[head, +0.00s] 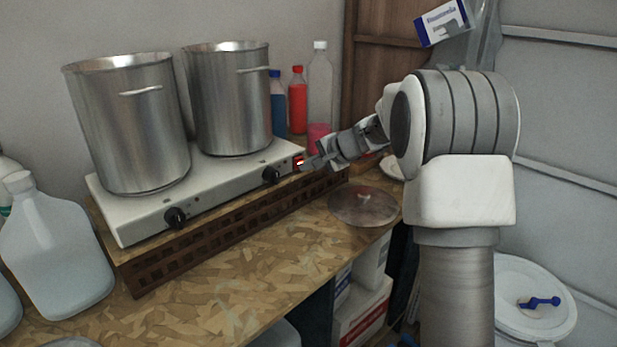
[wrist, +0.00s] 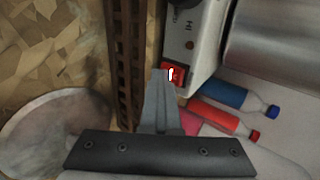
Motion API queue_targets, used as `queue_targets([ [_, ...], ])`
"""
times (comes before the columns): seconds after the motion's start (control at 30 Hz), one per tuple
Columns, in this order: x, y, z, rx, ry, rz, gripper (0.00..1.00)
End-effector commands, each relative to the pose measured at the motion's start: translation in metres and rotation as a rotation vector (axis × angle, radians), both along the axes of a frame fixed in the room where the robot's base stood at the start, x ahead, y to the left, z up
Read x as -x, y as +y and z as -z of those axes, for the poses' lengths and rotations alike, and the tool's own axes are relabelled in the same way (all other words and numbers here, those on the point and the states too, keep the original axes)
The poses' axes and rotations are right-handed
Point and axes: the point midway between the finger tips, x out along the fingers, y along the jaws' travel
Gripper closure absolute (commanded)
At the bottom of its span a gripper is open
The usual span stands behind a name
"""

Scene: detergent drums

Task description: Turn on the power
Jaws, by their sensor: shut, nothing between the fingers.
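A red power switch (head: 298,162) sits at the right end of the front panel of a white two-burner hot plate (head: 225,182). It also shows in the wrist view as a red rocker (wrist: 174,75) with a bright white mark. My gripper (head: 308,164) is shut and empty, with its fingertips right beside the switch. In the wrist view the closed fingers (wrist: 160,78) reach the switch's lower left edge. I cannot tell whether they touch it. Two black knobs, one on the left (head: 175,217) and one on the right (head: 271,175), are on the same panel.
Two steel pots (head: 130,125) (head: 230,100) stand on the hot plate, which rests on a brown slatted crate (head: 200,245). Bottles (head: 297,100) stand behind its right end. A glass lid (head: 362,206) lies on the bench at right. The front bench (head: 250,275) is clear.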

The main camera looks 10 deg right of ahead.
Motion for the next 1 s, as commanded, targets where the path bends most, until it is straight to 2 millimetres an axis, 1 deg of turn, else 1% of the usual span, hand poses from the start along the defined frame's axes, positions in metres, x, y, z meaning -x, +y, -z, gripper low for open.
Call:
queue_targets([
  [0.03,-0.0035,0.0032,0.0031,-0.011,-0.022,0.003,1.00],
  [0.43,-0.0029,0.0050,0.0007,-0.055,-0.091,-0.001,1.00],
  [1.0,-0.0026,0.0075,-0.0045,-0.061,-0.098,-0.005,1.00],
])
